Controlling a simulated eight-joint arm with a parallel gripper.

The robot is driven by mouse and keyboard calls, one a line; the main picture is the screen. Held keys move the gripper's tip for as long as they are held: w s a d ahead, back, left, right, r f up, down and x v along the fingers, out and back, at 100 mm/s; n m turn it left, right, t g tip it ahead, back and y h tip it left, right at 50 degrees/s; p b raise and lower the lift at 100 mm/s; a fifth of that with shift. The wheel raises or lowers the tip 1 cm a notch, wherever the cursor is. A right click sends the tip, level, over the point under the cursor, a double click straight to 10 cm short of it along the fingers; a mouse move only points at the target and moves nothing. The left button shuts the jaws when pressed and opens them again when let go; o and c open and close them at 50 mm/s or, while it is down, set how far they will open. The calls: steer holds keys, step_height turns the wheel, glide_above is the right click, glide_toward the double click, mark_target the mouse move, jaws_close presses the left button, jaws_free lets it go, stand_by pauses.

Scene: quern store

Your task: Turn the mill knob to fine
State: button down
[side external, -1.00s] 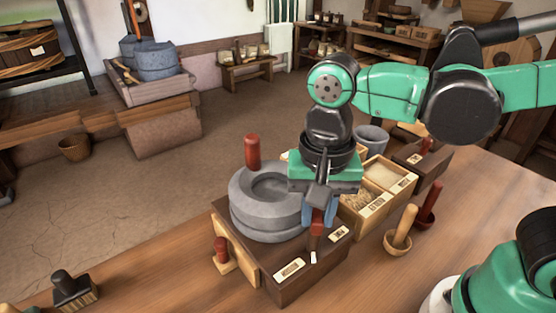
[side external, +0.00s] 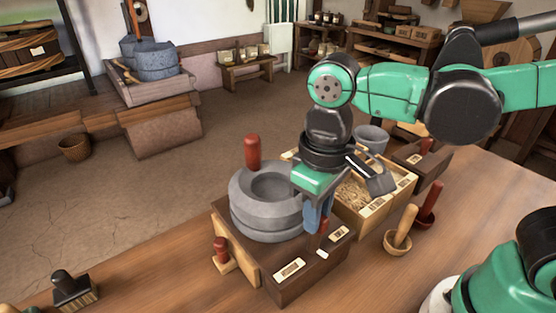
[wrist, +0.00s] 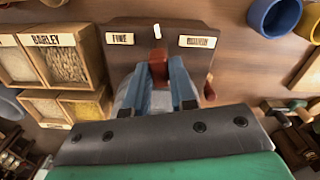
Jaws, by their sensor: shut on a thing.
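The mill is a dark wooden box (side external: 300,284) with two stacked grey stones (side external: 268,215) and an upright red handle (side external: 252,152). Its red-brown knob (side external: 324,225) is on the box top, largely covered by my gripper; the wrist view shows the knob (wrist: 158,58) more plainly. My gripper (side external: 317,218) points down with its blue fingers shut on the knob. The white pointer mark (wrist: 157,31) is about midway between the FINE label (wrist: 120,38) and a label (wrist: 197,41) I cannot read surely.
Wooden grain bins (side external: 375,208), one labelled BARLEY (wrist: 53,40), stand close beside the mill. A bowl with a pestle (side external: 398,243) and a red one (side external: 427,217) are to the right. A brush (side external: 73,290) lies front left.

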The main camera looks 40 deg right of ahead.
steer(key=n, duration=0.3)
steer(key=shift+n, duration=2.2)
steer(key=c, duration=0.7)
jaws_free()
steer(key=shift+r, duration=2.85)
steer(key=shift+d, duration=0.1)
